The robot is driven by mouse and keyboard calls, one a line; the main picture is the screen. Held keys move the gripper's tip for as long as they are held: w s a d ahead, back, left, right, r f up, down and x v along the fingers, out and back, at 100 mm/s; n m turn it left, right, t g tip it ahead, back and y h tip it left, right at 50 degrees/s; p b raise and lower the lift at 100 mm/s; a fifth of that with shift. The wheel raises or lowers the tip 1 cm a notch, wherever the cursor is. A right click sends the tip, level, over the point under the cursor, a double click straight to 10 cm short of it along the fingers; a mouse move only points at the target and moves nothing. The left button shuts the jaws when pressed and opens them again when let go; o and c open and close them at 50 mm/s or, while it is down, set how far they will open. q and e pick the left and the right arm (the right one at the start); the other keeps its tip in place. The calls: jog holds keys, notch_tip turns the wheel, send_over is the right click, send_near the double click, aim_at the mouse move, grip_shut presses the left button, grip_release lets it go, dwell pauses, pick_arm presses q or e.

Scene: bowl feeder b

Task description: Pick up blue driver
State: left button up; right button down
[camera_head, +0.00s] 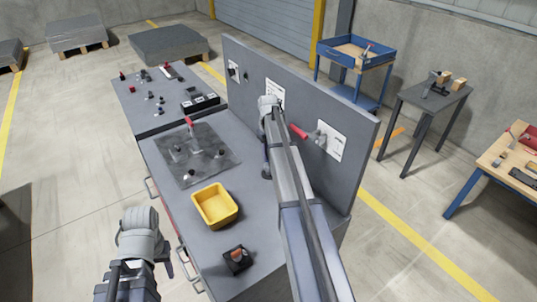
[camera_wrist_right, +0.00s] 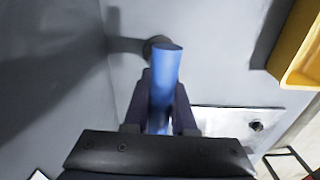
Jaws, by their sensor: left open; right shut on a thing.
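The blue driver (camera_wrist_right: 165,75) shows in the right wrist view as a blue cylindrical handle. My right gripper (camera_wrist_right: 165,100) is shut on it, with one dark finger on each side. The driver's lower part is hidden between the fingers. In the head view my right arm reaches over the bench, and its gripper (camera_head: 266,166) is a small dark shape beside the upright panel; the driver cannot be made out there. My left gripper (camera_head: 168,268) is at the lower left, off the bench's front edge, open and apart from the driver; its fingertips are hard to see.
A yellow bin (camera_head: 215,222) stands on the bench, and its edge shows in the wrist view (camera_wrist_right: 300,45). A grey plate (camera_head: 178,172) with fixtures lies beyond it. A small dark block (camera_head: 237,261) sits near the front. The upright panel (camera_head: 350,115) bounds the right side.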

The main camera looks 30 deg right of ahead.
notch_tip(320, 180, up, 8)
jog(key=p, duration=0.6)
jog(key=shift+f+p, duration=0.15)
jog(key=shift+p, duration=0.15)
